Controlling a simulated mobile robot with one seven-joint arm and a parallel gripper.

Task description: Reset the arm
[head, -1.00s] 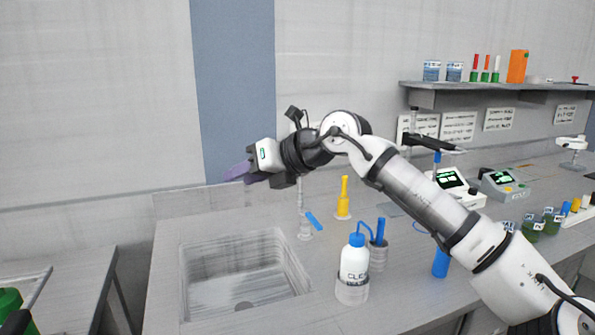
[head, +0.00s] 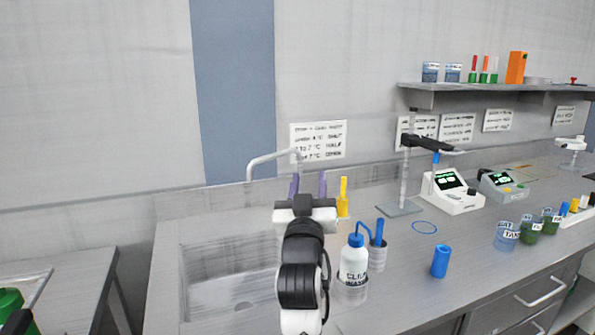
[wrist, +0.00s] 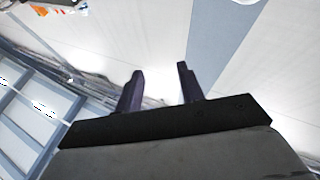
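My gripper (head: 309,186) shows in the head view in front of the sink's right end, with its two purple fingers pointing up and away from me. The fingers stand apart with nothing between them. In the wrist view my gripper (wrist: 158,84) also shows both dark fingers spread, with empty space and pale wall behind. My arm is folded low in the middle of the head view and hides part of the sink's right rim and the tap's base.
The sink (head: 215,285) lies to the left. A blue cylinder (head: 440,261) and beakers (head: 507,237) stand further right. A shelf (head: 480,88) hangs on the wall.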

